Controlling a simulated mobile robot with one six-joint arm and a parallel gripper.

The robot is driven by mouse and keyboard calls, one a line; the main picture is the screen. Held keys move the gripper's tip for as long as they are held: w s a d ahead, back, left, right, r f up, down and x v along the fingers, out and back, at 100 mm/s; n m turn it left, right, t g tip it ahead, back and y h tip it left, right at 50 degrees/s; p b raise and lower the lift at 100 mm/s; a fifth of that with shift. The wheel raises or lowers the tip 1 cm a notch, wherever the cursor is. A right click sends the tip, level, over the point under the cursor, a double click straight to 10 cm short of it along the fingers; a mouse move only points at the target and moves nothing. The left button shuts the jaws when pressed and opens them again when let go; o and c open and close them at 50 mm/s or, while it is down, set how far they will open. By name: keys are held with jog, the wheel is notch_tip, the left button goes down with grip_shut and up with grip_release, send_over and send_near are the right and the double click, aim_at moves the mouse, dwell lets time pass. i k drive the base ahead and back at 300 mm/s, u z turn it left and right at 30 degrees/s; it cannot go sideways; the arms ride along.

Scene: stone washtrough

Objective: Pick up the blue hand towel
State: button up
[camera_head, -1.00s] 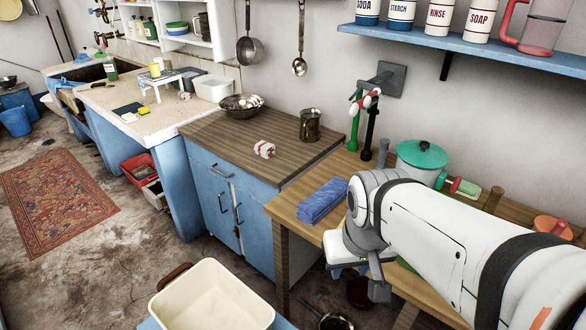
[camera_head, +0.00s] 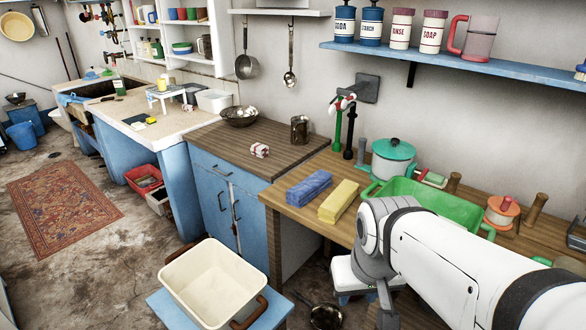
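The blue hand towel (camera_head: 309,188) lies folded on the wooden table, near its left front corner. A yellow folded towel (camera_head: 339,201) lies just to its right, with a narrow gap between them. My arm comes in from the lower right. My gripper (camera_head: 386,303) hangs below the wrist, in front of the table edge, to the right of and lower in the picture than the blue towel, apart from it. Its fingers show only in part, so their opening is unclear. The blue towel is not covered by the arm.
A green tub (camera_head: 437,205) and a teal-lidded pot (camera_head: 393,157) stand right of the towels. Green and black taps (camera_head: 344,128) rise behind. A cream basin (camera_head: 211,283) stands in front on a blue stand. The wooden counter (camera_head: 225,140) left holds a red-and-white bundle (camera_head: 259,150).

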aim_at(299, 195)
jog(key=z, duration=0.05)
jog(key=i, duration=0.9)
jog(key=u, duration=0.05)
